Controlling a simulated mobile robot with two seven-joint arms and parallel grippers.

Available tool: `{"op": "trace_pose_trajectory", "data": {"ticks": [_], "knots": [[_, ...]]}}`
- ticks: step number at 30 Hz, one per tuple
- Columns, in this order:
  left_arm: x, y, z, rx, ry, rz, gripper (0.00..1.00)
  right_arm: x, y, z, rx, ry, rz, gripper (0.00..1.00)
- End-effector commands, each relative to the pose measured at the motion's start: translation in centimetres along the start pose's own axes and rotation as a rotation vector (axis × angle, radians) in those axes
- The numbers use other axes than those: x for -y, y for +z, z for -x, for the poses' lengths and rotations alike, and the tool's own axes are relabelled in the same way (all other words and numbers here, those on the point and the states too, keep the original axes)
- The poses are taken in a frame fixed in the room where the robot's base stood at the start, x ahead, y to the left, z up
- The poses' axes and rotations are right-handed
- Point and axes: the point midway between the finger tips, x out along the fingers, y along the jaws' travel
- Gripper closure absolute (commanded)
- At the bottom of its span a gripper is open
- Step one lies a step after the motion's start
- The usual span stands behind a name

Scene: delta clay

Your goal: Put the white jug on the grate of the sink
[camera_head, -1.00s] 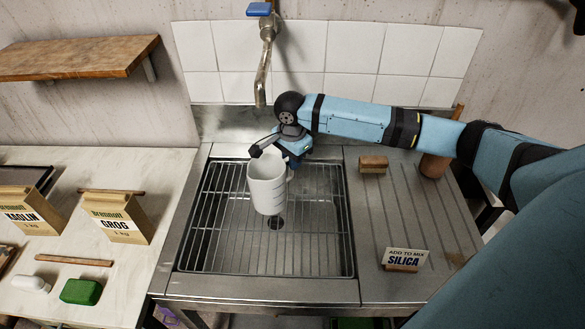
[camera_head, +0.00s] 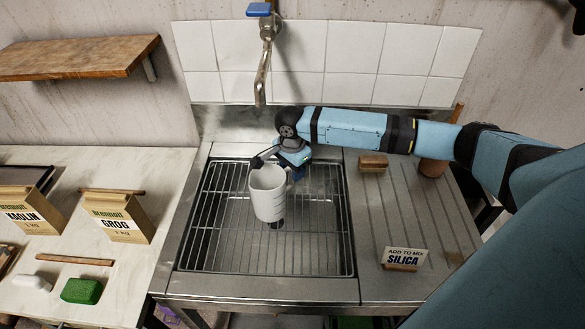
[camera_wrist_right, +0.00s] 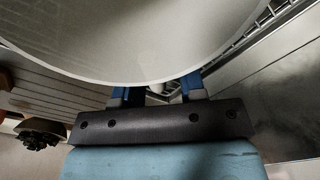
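The white jug (camera_head: 268,198) is upright over the middle of the sink, with its base at or just above the wire grate (camera_head: 215,240). I cannot tell if it touches. The grate spans the sink basin, with the dark drain below it. My right gripper (camera_head: 277,160) is at the jug's back side. In the right wrist view, the jug (camera_wrist_right: 150,35) fills the top, and the two blue fingers (camera_wrist_right: 160,92) sit either side of a pale part, seemingly its handle. The jug's wall hides the fingertips. My left gripper is out of view.
The tap (camera_head: 264,60) hangs behind the jug. On the right drainboard are a wood-backed brush (camera_head: 373,162), a brown cylinder (camera_head: 434,167) and a silica sign (camera_head: 404,257). Clay bags, including grog (camera_head: 118,218), and a green block (camera_head: 81,291) are on the left counter.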

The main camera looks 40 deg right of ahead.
Motion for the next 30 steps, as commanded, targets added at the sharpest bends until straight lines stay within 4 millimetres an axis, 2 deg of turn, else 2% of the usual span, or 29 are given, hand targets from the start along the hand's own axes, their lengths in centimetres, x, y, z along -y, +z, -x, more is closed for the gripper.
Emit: {"op": "trace_pose_trajectory", "data": {"ticks": [3,7,15,21,25,30], "knots": [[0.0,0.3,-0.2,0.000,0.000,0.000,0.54,0.0,0.0,0.1,0.000,-0.001,0.000,0.62],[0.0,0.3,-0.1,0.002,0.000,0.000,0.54,0.0,0.0,1.7,0.001,-0.002,0.000,0.62],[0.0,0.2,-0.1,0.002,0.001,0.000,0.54,0.1,0.0,7.6,0.002,-0.003,0.001,0.62],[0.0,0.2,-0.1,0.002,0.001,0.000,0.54,0.1,0.0,10.9,0.001,-0.002,0.000,0.62],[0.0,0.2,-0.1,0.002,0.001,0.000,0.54,0.0,0.0,12.0,0.001,0.000,-0.001,0.62],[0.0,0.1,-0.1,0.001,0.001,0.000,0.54,0.0,0.0,12.3,0.001,0.000,-0.001,0.62]]}}
